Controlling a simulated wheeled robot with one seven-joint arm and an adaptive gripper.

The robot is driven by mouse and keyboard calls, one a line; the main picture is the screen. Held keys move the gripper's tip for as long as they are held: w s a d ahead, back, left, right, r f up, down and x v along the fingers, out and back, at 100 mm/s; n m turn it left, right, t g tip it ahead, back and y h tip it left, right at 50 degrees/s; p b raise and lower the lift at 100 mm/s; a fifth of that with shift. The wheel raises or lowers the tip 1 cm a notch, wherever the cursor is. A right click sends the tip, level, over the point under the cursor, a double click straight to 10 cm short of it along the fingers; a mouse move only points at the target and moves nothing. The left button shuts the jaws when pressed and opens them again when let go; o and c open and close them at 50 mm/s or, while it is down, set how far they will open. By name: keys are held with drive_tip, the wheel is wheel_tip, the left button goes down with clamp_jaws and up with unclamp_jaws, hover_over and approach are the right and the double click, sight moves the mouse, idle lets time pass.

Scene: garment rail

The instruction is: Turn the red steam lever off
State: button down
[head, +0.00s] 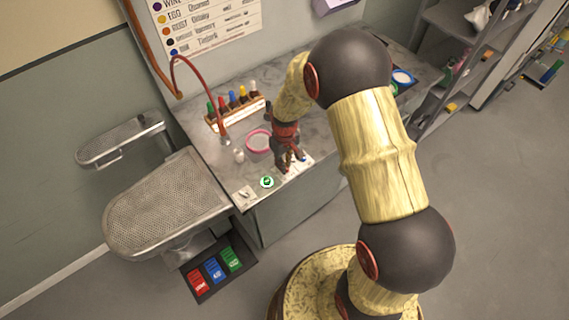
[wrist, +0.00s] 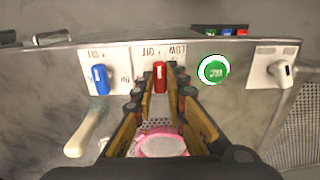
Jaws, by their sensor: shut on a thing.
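The red steam lever (wrist: 160,76) stands on a white labelled plate (wrist: 140,56) at the front edge of the worktop. In the wrist view it points straight along the picture, near the middle mark; the small lettering is upside down and hard to read. My gripper (wrist: 160,88) reaches over the worktop with a fingertip on each side of the red lever, shut on it. In the head view my gripper (head: 287,162) is over the panel and hides the red lever.
A blue lever (wrist: 100,79) is left of the red one in the wrist view. A green button (wrist: 213,70) and a white-grey lever (wrist: 280,72) are to its right. A pink-rimmed dish (head: 258,141) and a bottle rack (head: 238,113) stand behind. An ironing board (head: 165,205) is at left.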

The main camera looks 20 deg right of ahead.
idle(0.4)
drive_tip(key=c, duration=1.9)
unclamp_jaws()
drive_tip(key=shift+o, duration=0.5)
wheel_tip(320, 180, up, 12)
